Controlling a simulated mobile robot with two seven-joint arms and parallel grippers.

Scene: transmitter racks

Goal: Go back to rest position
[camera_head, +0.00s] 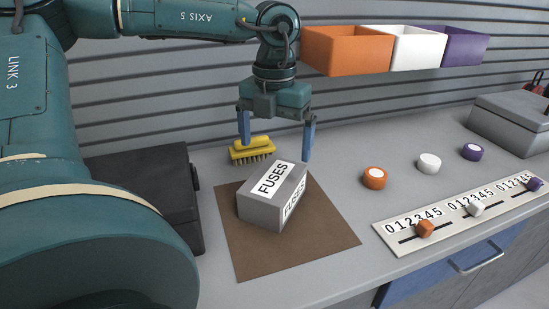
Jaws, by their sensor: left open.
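My left gripper (277,139) points down above the grey worktop, its two blue fingers spread apart with nothing between them. It hangs just behind and above a grey box labelled FUSES (262,208). The box stands on a brown mat (325,225). A yellow brush (252,150) lies behind the box, close to the gripper's left finger; whether they touch I cannot tell. My left arm fills the left side of the view. My right gripper is not in view.
Orange (350,52), white (418,47) and purple (465,47) bins hang on the slatted wall. Three round knobs (375,178) and a numbered slider panel (398,229) are at right. A black case (145,175) and a grey toolbox (512,121) flank the worktop.

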